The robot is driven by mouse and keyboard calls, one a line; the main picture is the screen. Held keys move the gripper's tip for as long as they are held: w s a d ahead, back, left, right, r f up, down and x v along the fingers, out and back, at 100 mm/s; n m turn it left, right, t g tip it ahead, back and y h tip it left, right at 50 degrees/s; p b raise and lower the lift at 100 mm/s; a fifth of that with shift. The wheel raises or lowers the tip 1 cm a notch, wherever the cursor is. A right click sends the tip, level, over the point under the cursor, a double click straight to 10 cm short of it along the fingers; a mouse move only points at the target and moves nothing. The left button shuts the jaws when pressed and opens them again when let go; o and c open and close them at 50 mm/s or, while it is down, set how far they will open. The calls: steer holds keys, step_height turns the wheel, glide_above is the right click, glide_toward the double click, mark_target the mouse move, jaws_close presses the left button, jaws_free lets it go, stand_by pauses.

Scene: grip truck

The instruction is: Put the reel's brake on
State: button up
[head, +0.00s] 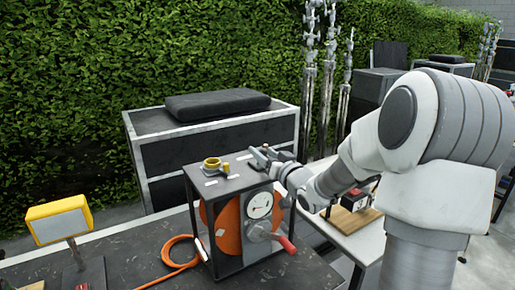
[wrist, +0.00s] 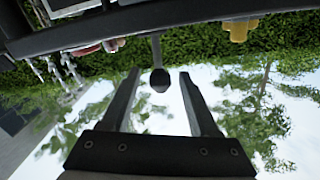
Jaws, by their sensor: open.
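The reel (head: 228,225) is an orange drum in a dark box frame on the table, with a round dial (head: 259,205) on its front and a red-handled crank (head: 287,245). My gripper (head: 262,157) is at the right part of the frame's top. In the wrist view my gripper (wrist: 159,76) is open. A thin stem with a dark ball knob (wrist: 159,80), perhaps the brake lever, shows between its fingertips. I cannot tell whether either finger touches it. In the head view I cannot make out this knob by my gripper.
A yellow round fitting (head: 212,164) sits on top of the frame. An orange cable (head: 177,257) lies on the table left of the reel. A yellow-framed panel (head: 59,220) stands at far left. A large case (head: 160,122) stands behind, and a white table (head: 345,238) is at right.

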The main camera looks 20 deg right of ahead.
steer(key=shift+w+a, duration=0.15)
steer(key=shift+w, duration=0.85)
steer(key=shift+w+a, duration=0.1)
steer(key=shift+w, duration=0.85)
jaws_close()
